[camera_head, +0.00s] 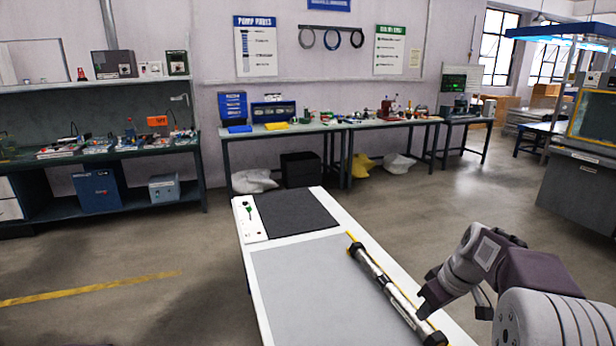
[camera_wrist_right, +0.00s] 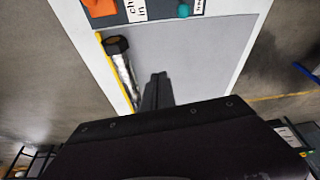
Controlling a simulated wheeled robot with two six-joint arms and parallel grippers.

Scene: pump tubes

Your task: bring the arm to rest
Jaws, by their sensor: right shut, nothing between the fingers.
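My right gripper (camera_head: 427,295) is at the right side of the white table (camera_head: 250,283) in the head view. Its fingers are shut and empty, close beside a long pump tube with dark end caps (camera_head: 383,283). I cannot tell whether they touch the tube. The tube lies slantwise along the right edge of the grey mat (camera_head: 310,290), next to a yellow strip (camera_head: 352,237). In the right wrist view the closed fingers (camera_wrist_right: 157,85) point over the grey mat, just right of the tube (camera_wrist_right: 121,62). My left gripper is not in view.
The wrist view shows an orange block (camera_wrist_right: 100,8) and labels at the mat's edge. Workbenches line the back wall. Open floor lies left of the table.

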